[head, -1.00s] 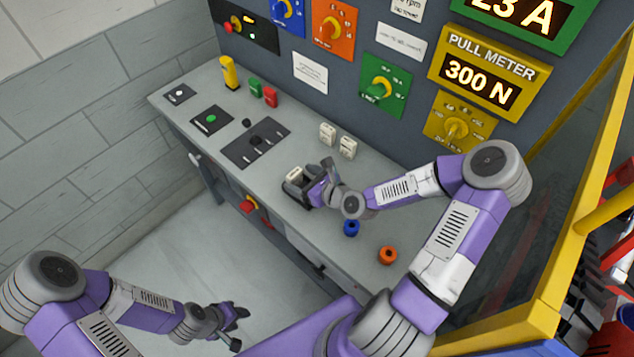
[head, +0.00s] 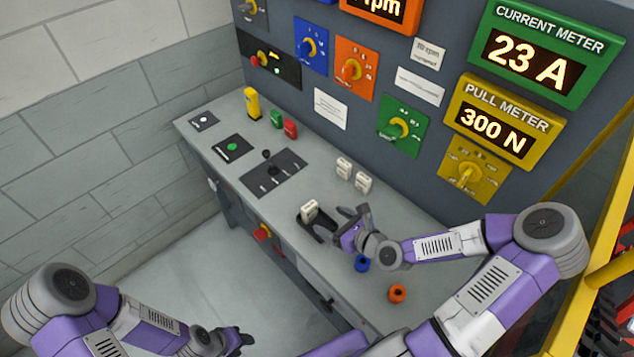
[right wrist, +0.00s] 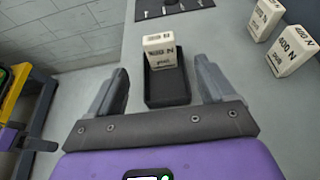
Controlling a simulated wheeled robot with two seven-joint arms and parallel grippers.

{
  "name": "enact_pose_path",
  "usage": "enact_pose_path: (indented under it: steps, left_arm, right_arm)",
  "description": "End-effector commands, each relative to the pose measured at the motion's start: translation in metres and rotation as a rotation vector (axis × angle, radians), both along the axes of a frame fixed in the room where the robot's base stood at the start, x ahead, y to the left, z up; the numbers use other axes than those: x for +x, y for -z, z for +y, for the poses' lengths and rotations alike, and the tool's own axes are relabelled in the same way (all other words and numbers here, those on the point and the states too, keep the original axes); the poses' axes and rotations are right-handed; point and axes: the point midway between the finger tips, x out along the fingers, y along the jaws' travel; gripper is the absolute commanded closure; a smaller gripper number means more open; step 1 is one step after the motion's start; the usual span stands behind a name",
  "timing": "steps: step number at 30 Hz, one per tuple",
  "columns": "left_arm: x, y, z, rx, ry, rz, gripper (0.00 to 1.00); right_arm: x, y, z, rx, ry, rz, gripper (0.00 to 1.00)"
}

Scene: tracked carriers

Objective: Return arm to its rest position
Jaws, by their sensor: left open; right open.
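My right gripper (head: 345,219) is open and empty over the bench, just to the right of a black holder (head: 321,233). A white block (head: 309,210) stands in the far end of the holder. In the right wrist view the open fingers (right wrist: 161,72) lie to either side of the holder (right wrist: 167,90), and the block (right wrist: 160,50), marked 400 N, stands clear of them. My left gripper (head: 243,341) is low at the bottom of the head view, open, off the bench and over the floor; its fingers are small and dark there.
Two more white blocks (head: 344,167) (head: 363,182) stand behind on the bench (head: 400,225). A blue ring (head: 362,263) and an orange ring (head: 398,293) lie near my right forearm. A panel with knobs and meters (head: 385,85) rises behind. A yellow frame (head: 575,310) borders the right.

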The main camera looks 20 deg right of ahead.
Motion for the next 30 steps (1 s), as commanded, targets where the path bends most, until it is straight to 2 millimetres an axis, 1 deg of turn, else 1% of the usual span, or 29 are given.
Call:
enact_pose_path:
  steps: [7,11,14,18,20,27,30]
  left_arm:
    - [0.000,-0.001,0.000,0.000,0.000,0.000,0.57]
    - [0.000,-0.006,0.000,0.000,0.000,0.000,0.57]
    - [0.000,-0.012,0.000,0.000,0.000,0.000,0.57]
    - [0.000,-0.020,0.000,0.000,0.000,0.000,0.57]
    - [0.000,-0.024,0.000,0.000,0.000,0.000,0.57]
    - [0.000,-0.038,0.000,0.000,0.000,0.000,0.57]
    - [0.000,-0.043,0.000,0.000,0.000,0.000,0.57]
  right_arm:
    - [0.000,0.001,0.003,-0.013,-0.013,0.001,0.17]
    - [0.000,0.008,0.019,-0.092,-0.090,0.010,0.17]
    - [-0.004,0.020,0.040,-0.209,-0.207,0.018,0.17]
    - [-0.014,0.040,0.072,-0.393,-0.407,0.021,0.17]
    - [-0.020,0.048,0.084,-0.469,-0.496,0.015,0.17]
    - [-0.051,0.079,0.127,-0.771,-0.896,-0.041,0.17]
    - [-0.068,0.091,0.140,-0.894,-1.081,-0.084,0.17]
